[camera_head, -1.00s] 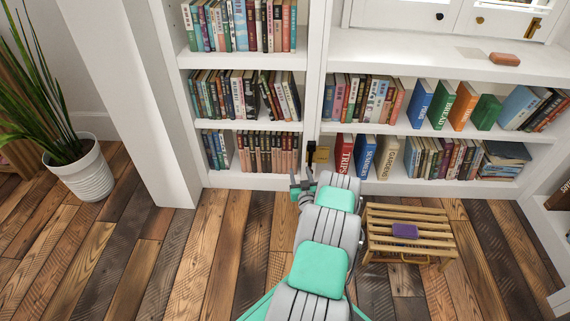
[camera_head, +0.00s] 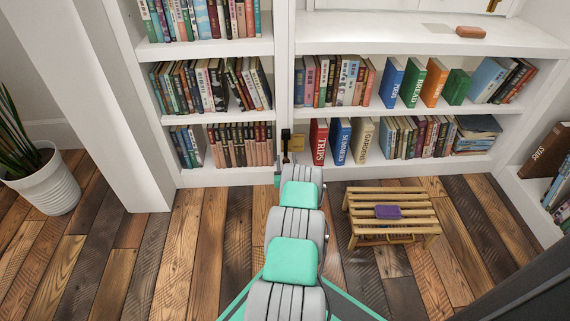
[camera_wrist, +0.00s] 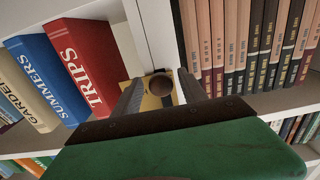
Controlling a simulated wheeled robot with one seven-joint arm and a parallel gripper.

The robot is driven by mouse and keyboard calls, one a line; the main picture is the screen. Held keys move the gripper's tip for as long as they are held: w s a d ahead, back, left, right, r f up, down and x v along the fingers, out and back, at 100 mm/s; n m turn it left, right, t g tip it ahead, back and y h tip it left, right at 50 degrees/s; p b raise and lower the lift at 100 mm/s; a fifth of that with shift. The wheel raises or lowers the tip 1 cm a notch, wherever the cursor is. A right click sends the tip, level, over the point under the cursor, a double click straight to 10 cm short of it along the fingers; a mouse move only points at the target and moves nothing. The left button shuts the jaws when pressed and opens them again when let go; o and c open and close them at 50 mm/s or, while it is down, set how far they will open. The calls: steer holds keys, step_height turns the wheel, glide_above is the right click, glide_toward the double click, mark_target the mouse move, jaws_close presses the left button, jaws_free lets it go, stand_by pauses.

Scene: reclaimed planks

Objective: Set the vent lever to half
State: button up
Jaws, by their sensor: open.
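The vent lever shows in the head view as a small black upright piece (camera_head: 286,137) on the white post between the shelf bays, beside a brass plate (camera_head: 297,145). In the wrist view a dark round knob (camera_wrist: 160,85), seen end-on, stands in front of the brass plate (camera_wrist: 151,103). My gripper (camera_wrist: 160,92) is open, with one grey finger on each side of the knob. I cannot tell whether either finger touches it. In the head view my gripper is mostly hidden behind my own arm, and the lever's exact setting cannot be read.
Books fill the shelves on both sides; a red TRIPS book (camera_wrist: 88,62) stands close to the plate. A slatted wooden stool (camera_head: 358,214) with a purple item (camera_head: 387,211) stands right of my arm. A potted plant (camera_head: 45,190) is at the left. A brick-like block (camera_head: 470,32) lies on the upper ledge.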

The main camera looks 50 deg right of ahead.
steer(key=shift+c, duration=0.2)
steer(key=shift+a, duration=0.1)
jaws_close()
stand_by(1.0)
